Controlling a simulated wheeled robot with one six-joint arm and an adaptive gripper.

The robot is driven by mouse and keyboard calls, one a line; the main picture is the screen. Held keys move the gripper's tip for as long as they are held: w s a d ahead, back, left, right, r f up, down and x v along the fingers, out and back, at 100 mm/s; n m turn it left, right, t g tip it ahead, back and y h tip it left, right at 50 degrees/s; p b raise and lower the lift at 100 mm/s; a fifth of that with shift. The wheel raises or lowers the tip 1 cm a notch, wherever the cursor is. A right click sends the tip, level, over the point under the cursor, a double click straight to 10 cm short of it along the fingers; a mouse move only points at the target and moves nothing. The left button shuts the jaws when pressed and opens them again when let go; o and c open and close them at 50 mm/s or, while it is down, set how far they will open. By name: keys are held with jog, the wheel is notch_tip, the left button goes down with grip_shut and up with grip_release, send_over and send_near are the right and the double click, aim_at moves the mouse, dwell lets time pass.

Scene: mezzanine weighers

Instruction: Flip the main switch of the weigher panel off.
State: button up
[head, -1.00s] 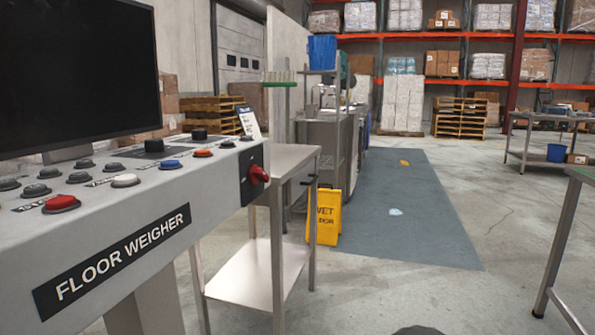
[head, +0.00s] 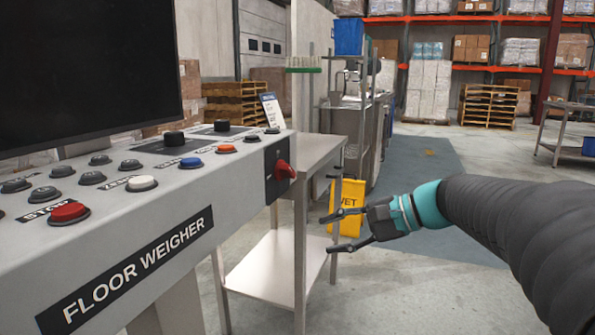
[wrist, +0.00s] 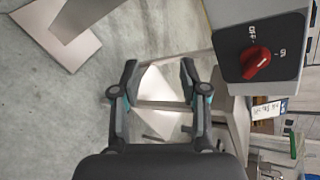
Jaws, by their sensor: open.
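The floor weigher panel (head: 225,195) stands at the left in the head view. Its main switch is a red rotary knob (head: 284,171) on a black plate (head: 271,180) at the panel's right end. In the wrist view the red knob (wrist: 256,63) is at the upper right, with OFF and ON marks on the plate (wrist: 287,72). Its handle lies slanted; I cannot tell for sure which mark it points to. My gripper (head: 328,234) is open and empty, to the right of and below the switch, apart from it. Its spread fingers also show in the wrist view (wrist: 160,68).
A steel table (head: 309,152) stands just behind the panel's right end. A yellow wet-floor sign (head: 347,190) stands behind my gripper. Several buttons, including a red stop button (head: 69,212), line the panel top under a dark screen (head: 85,70). Open floor lies to the right.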

aim_at(293, 172)
jog(key=w+d+r+m+t+y, duration=0.1)
jog(key=w+d+r+y, duration=0.15)
jog(key=w, duration=0.25)
jog(key=w+d+r+m+t+y, duration=0.1)
jog(key=w+d+r+m+y, duration=0.1)
jog(key=w+r, duration=0.3)
jog(key=x, duration=0.7)
jog(key=p+x, duration=0.1)
jog(key=x, duration=0.6)
jog(key=shift+w+f, duration=0.15)
jog(key=shift+f, duration=0.1)
grip_shut()
